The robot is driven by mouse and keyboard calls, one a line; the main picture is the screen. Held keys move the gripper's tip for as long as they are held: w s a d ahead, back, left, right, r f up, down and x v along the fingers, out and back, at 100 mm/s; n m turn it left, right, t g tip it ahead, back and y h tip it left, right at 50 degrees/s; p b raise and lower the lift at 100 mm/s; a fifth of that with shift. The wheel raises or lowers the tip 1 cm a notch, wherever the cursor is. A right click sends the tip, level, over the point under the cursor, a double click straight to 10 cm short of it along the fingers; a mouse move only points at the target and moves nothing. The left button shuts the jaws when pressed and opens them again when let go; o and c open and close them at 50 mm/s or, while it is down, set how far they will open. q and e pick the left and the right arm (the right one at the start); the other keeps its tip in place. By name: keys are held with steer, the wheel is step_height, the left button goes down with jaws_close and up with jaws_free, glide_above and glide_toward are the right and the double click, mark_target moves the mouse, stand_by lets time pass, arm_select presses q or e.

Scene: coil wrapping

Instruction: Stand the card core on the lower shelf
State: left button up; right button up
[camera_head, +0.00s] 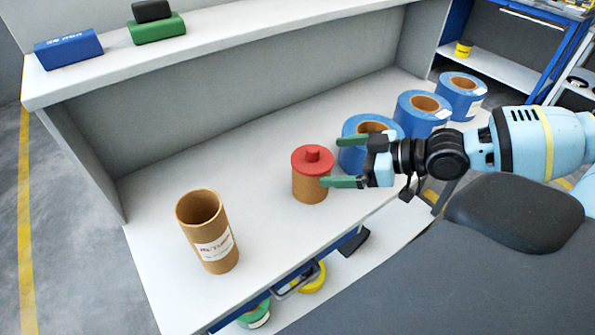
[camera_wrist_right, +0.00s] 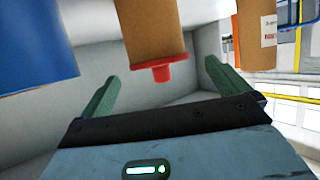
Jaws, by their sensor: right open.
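The card core (camera_head: 207,232), an open brown cardboard tube with a white label, stands upright at the left of the white surface under the upper shelf. A brown cylinder with a red knobbed lid (camera_head: 310,185) stands to its right. My right gripper (camera_head: 346,161) is open and empty, just right of the red lid; one green finger overlaps the cylinder's edge in the picture. In the right wrist view the cylinder (camera_wrist_right: 153,35) appears inverted between the open fingers (camera_wrist_right: 160,74). A brown tube with a label (camera_wrist_right: 257,35) shows at upper right there. My left gripper is out of view.
Blue rolls (camera_head: 425,118) stand in a row at the right, the nearest beside my gripper. A blue box (camera_head: 68,50) and a green box (camera_head: 157,28) sit on the upper shelf. Green and yellow rolls lie below the front edge. The surface between core and red-lidded cylinder is clear.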

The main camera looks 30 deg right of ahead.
mark_target(330, 162)
steer(key=shift+s+d, duration=0.1)
steer(key=shift+f, duration=0.15)
steer(key=shift+w+a+f, duration=0.15)
steer(key=shift+w+a, duration=0.1)
steer(key=shift+w, duration=0.1)
steer(key=shift+w+a+f+b, duration=0.2)
steer(key=shift+w+a+b, duration=0.1)
steer(key=shift+w+b, duration=0.1)
steer(key=shift+w+a+f, duration=0.1)
steer(key=shift+w+a, duration=0.05)
steer(key=shift+w, duration=0.05)
steer(key=shift+w+a+f, duration=0.2)
steer(key=shift+w+f, duration=0.1)
steer(key=shift+f, duration=0.05)
steer(key=shift+w+a+f+b, duration=0.3)
steer(key=shift+w+a+f, duration=0.2)
steer(key=shift+w+f, duration=0.35)
steer(key=shift+x, duration=0.9)
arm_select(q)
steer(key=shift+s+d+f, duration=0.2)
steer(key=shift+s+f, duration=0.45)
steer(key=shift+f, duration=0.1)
